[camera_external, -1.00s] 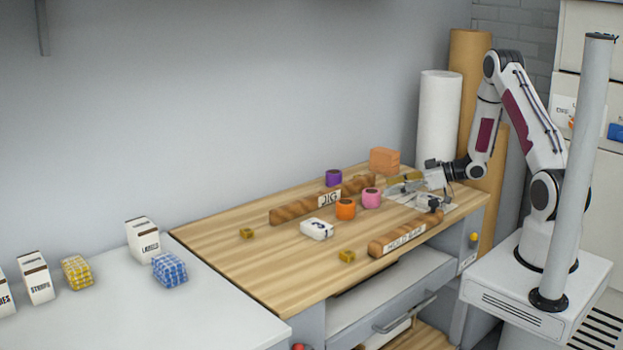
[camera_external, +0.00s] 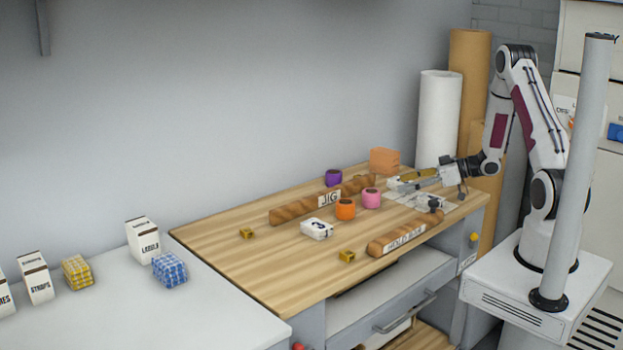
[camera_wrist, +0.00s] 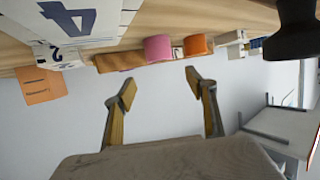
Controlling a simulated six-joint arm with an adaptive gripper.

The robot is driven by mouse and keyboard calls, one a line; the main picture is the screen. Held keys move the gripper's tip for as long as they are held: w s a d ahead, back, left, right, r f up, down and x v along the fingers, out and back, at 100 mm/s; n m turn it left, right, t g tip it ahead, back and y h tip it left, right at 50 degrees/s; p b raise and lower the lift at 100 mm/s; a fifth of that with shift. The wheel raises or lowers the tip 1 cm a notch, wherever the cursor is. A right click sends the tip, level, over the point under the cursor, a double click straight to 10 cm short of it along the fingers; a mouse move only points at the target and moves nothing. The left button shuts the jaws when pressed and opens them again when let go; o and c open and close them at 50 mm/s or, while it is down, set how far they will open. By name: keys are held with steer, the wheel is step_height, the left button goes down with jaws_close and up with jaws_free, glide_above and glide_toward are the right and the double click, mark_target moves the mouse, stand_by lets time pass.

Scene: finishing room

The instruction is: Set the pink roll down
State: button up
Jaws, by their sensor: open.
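The pink roll (camera_external: 371,198) stands upright on the wooden bench top, right of the orange roll (camera_external: 345,208) and in front of the long brown bar marked JIG. My gripper (camera_external: 402,183) is to the right of the pink roll, clear of it and empty. In the wrist view the pink roll (camera_wrist: 157,48) is beyond my spread fingertips (camera_wrist: 160,84), beside the orange roll (camera_wrist: 196,44). Nothing is between the fingers.
The JIG bar (camera_external: 295,211) and a purple roll (camera_external: 333,177) lie behind the rolls. A second brown bar (camera_external: 385,246) lies along the front edge.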

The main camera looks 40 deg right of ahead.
steer(key=shift+w+d+r+h, duration=0.15)
steer(key=shift+w+r+h, duration=0.15)
steer(key=shift+r, duration=0.1)
steer(key=s+d+r+m+g+h, duration=0.1)
steer(key=s+r+m+h, duration=0.1)
steer(key=r+h, duration=0.5)
steer(key=s+d+r+m+g+h, duration=0.1)
steer(key=s+d+r+m+h, duration=0.15)
steer(key=r, duration=0.95)
steer(key=s+a+g, duration=0.1)
steer(key=s+a, duration=0.4)
steer(key=s, duration=0.3)
steer(key=s+a+r+m+g+y, duration=0.1)
steer(key=s+a, duration=0.4)
steer(key=s, duration=0.4)
steer(key=s+a+r+m+g+y, duration=0.1)
steer(key=s+a+g, duration=0.1)
steer(key=s+a, duration=0.3)
steer(key=s, duration=0.4)
steer(key=shift+s+r, duration=0.15)
steer(key=shift+s, duration=0.05)
stand_by(0.6)
